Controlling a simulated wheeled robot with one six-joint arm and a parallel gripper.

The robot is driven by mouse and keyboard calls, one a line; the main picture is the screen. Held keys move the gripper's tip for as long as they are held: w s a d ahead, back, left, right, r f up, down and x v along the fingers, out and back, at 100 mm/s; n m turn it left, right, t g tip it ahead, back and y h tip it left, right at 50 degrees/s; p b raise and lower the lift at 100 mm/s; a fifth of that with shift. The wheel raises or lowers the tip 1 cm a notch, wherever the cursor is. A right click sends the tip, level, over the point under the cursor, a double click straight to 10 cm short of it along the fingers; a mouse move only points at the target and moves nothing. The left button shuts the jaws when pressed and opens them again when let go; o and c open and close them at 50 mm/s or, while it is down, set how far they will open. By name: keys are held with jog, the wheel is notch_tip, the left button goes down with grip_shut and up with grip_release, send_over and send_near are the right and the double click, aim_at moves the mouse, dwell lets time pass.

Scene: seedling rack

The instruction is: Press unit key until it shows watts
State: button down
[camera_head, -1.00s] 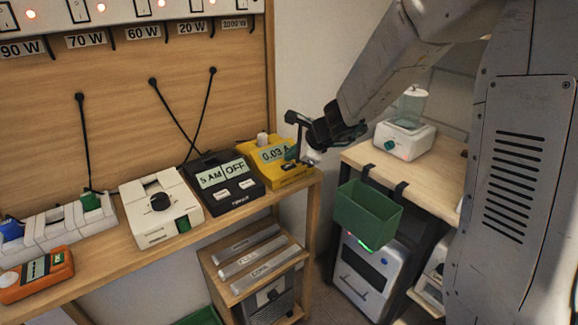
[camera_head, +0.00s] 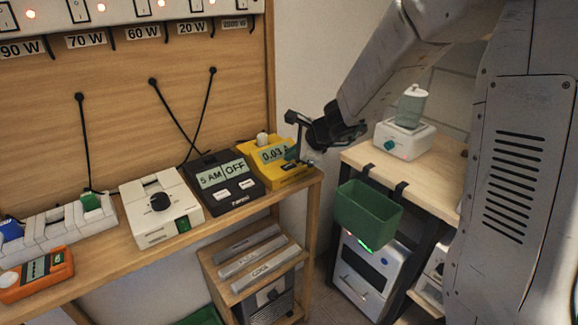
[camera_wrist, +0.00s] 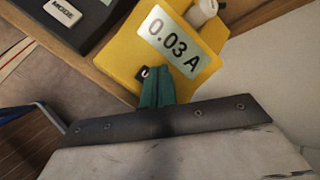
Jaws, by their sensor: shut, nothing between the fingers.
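The yellow meter (camera_head: 283,176) stands at the right end of the wooden bench. Its display (camera_wrist: 173,43) reads 0.03 A in the wrist view. A small dark key (camera_wrist: 143,73) with a light mark shows on its front part, just beside my fingertips. My gripper (camera_wrist: 157,88) is shut and empty, with its green fingertips over the meter's front, close to that key. I cannot tell whether the fingertips touch the key. In the head view my gripper (camera_head: 294,155) hides part of the meter's right side and the end of its display.
Left of the meter stands a black timer (camera_head: 222,185) reading 5 AM and OFF. Further left are a white dial box (camera_head: 160,207) and an orange meter (camera_head: 36,274). A green bin (camera_head: 367,215) hangs from the side table (camera_head: 440,172) at right, beyond a gap.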

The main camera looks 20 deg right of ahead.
aim_at(292, 167)
jog(key=shift+f, duration=0.15)
dwell(0.4)
jog(key=shift+f, duration=0.3)
jog(key=shift+f, duration=0.3)
dwell(0.6)
jog(key=shift+r, duration=0.75)
jog(key=shift+r, duration=2.5)
